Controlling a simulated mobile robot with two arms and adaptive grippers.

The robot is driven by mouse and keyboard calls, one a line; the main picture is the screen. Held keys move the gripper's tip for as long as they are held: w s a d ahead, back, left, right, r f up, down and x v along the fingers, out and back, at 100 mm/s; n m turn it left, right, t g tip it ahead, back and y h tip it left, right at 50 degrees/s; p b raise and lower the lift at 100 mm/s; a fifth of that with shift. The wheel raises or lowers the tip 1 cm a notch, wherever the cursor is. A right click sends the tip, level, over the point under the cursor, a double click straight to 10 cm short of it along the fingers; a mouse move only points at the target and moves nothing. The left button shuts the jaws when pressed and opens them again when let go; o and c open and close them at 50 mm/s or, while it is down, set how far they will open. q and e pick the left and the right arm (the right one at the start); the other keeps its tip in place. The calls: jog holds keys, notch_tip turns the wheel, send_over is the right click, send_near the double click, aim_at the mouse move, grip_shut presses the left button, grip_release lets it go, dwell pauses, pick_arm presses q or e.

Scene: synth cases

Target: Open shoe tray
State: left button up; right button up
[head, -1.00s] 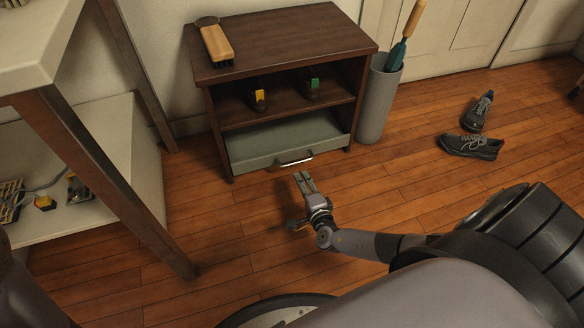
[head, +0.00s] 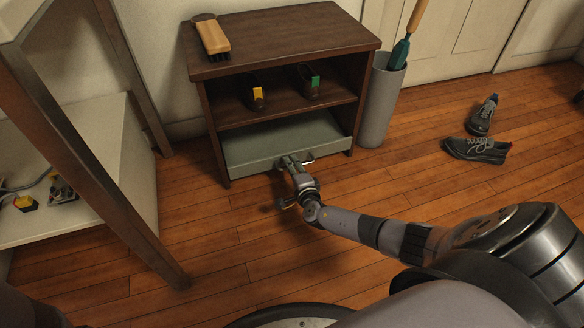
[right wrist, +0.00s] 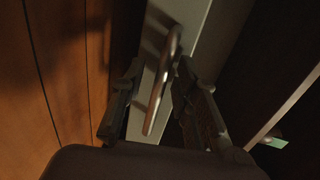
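The shoe tray (head: 250,157) is the grey-green drawer at the bottom of the dark wooden cabinet, and it looks closed. Its metal bar handle (head: 309,158) is on the front. My right gripper (head: 289,158) is at the handle, covering part of it in the head view. In the right wrist view the handle (right wrist: 159,90) runs between the two spread fingers, with gaps showing beside it; the fingers are not closed on it. The tray front (right wrist: 205,38) is just beyond the fingertips. My left gripper is not in view.
A brush (head: 213,38) lies on the cabinet top (head: 290,35). Two dark items with yellow and green parts stand on the middle shelf. A grey bin (head: 378,105) stands right of the cabinet, and a bench (head: 120,165) at left. Shoes (head: 477,149) lie at right. The floor before the tray is clear.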

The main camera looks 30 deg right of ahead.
grip_shut()
jog(key=shift+s, duration=0.1)
dwell(0.6)
